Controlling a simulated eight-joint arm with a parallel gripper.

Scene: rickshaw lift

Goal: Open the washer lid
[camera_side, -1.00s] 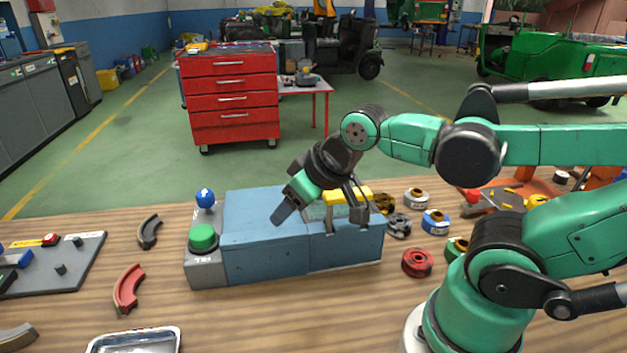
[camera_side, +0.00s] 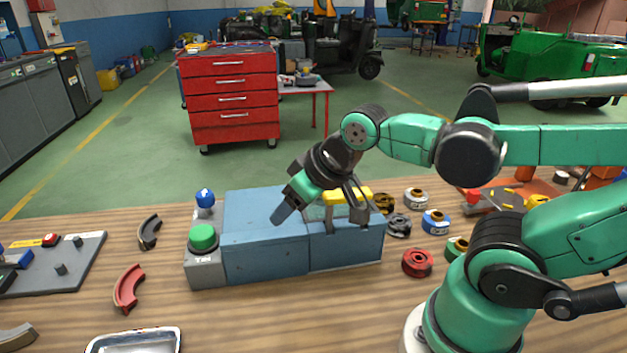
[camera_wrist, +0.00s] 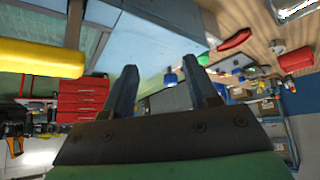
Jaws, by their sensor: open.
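The washer is a blue-grey box (camera_side: 262,243) on the wooden bench, and its blue side also shows in the wrist view (camera_wrist: 150,35). A yellow bar handle (camera_side: 347,197) lies across grey brackets on its right part, with a glassy panel behind it. The yellow handle fills the upper left of the wrist view (camera_wrist: 40,58). The lid looks shut, though my gripper partly hides that area. My gripper (camera_side: 282,214) is tilted down over the box's middle, left of the handle. Its two fingers (camera_wrist: 160,64) are apart and hold nothing; contact with the box cannot be told.
A grey block with a green button (camera_side: 203,237) and a blue knob (camera_side: 205,198) stand at the washer's left end. Several coloured rings, including a red one (camera_side: 417,263), lie to its right. A metal tray (camera_side: 135,341) and curved red piece (camera_side: 129,288) lie at front left.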

